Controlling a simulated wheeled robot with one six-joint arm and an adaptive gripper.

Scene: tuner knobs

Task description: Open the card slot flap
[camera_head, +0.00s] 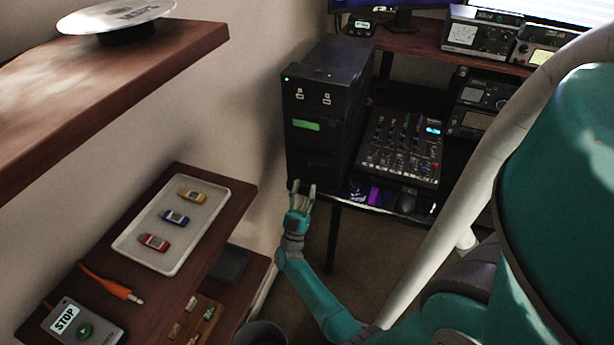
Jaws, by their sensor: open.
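A black tower unit (328,105) stands upright at the desk's left end. Two small white symbols mark its upper front, with a green rectangle (306,125) below them. No part of it can be made out for certain as the card slot flap; the lower front is dark. My gripper (304,187) is open and empty, with its two fingers pointing up. In the picture it lies just below the tower's lower front edge. I cannot tell whether it touches the tower.
A mixer (403,146) stands right of the tower, with radios (479,36) beyond. At left, a shelf (192,48) juts out above a white tray (136,258) of small coloured items. A grey device marked STOP (83,325) and an orange cable (106,284) lie nearby.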

